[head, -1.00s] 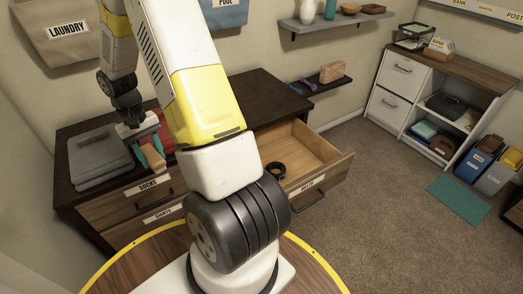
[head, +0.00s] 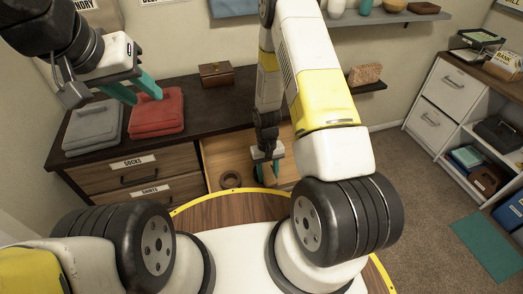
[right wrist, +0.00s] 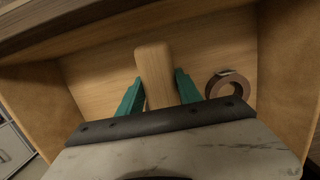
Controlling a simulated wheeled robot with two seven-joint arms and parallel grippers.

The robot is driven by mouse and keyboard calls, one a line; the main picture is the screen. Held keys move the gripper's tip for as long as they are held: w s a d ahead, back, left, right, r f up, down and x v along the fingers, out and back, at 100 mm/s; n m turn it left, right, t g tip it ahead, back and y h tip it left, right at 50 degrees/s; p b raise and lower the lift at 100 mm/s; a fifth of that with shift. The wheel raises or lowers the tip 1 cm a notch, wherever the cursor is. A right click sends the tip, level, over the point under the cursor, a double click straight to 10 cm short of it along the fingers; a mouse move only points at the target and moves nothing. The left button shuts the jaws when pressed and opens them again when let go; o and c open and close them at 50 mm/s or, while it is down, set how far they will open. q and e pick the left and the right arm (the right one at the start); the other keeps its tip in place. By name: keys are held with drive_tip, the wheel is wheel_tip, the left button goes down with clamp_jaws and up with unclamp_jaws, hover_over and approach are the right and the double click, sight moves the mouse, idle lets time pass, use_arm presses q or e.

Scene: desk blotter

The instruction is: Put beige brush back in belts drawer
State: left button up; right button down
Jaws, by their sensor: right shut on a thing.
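The beige brush (right wrist: 155,72) is between the teal fingers of my right gripper (right wrist: 156,92), which is shut on it. In the head view the right gripper (head: 266,163) is over the open drawer (head: 214,155), pointing down with the brush below its fingers. I cannot tell whether the brush touches the drawer floor. A dark brown rolled belt (right wrist: 229,86) lies in the drawer to the right of the brush; it also shows in the head view (head: 230,180). My left gripper (head: 136,91) is open and empty above the red folded item.
A grey folded item (head: 92,127) and a red one (head: 156,115) lie on the dark dresser top. A small brown box (head: 216,75) stands at its back. The socks drawer (head: 130,168) and shirts drawer are shut. A shelf with a woven box (head: 365,74) is at right.

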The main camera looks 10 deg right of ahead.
drive_tip(key=shift+s+d+f, duration=0.15)
drive_tip(key=shift+d+f, duration=0.05)
drive_tip(key=shift+f, duration=0.35)
drive_tip(key=shift+s+d+f, duration=0.15)
drive_tip(key=shift+d+f, duration=0.05)
drive_tip(key=shift+f, duration=0.3)
hover_over(296, 173)
drive_tip(key=shift+w+a+f, duration=0.15)
drive_tip(key=shift+a+f, duration=0.3)
drive_tip(key=shift+f, duration=0.2)
drive_tip(key=shift+w+d+f, duration=0.15)
drive_tip(key=shift+d+f, duration=0.1)
drive_tip(key=shift+f, duration=0.65)
drive_tip(key=shift+w+d+f, duration=0.1)
drive_tip(key=shift+d+f, duration=0.1)
drive_tip(key=shift+f, duration=0.7)
drive_tip(key=shift+f, duration=0.1)
drive_tip(key=c, duration=0.8)
unclamp_jaws()
